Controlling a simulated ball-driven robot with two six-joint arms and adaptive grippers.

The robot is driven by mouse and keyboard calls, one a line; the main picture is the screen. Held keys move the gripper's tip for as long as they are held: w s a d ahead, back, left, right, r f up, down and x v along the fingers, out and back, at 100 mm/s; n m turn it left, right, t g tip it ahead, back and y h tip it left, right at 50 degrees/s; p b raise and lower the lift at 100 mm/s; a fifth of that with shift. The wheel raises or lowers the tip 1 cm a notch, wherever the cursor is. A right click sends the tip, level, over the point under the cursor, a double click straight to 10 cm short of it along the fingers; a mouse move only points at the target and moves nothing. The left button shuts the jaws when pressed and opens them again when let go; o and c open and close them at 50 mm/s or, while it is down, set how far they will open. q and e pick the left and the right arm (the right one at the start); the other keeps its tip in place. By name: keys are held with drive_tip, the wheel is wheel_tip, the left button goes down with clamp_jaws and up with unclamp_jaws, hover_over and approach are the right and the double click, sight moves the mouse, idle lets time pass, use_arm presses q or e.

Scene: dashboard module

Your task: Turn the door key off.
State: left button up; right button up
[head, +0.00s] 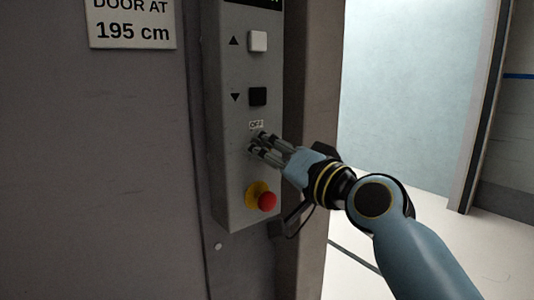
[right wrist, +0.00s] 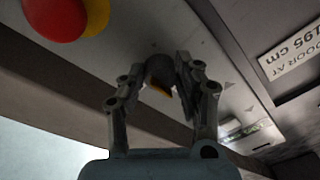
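A grey control panel (head: 228,165) is fixed upright to the wall, with a small OFF label (head: 256,125) below its black button. My right gripper (head: 254,144) is at the panel just under this label and hides the key switch in the head view. In the right wrist view, the dark door key (right wrist: 160,69) stands between the fingertips of my right gripper (right wrist: 160,64). The fingers lean inward and look shut on it. A bit of yellow-orange shows beneath the key. Which way the key is turned cannot be made out. My left gripper is not in view.
A red stop button (head: 267,202) on a yellow base sticks out below my right gripper. A white button (head: 258,41) and a black button (head: 258,96) are above. A door-height sign (head: 133,25) is on the left. An open doorway is on the right.

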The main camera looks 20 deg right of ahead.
drive_tip(key=o, duration=0.5)
drive_tip(key=shift+c, duration=0.2)
drive_tip(key=v, duration=1.2)
drive_tip(key=shift+f, duration=0.1)
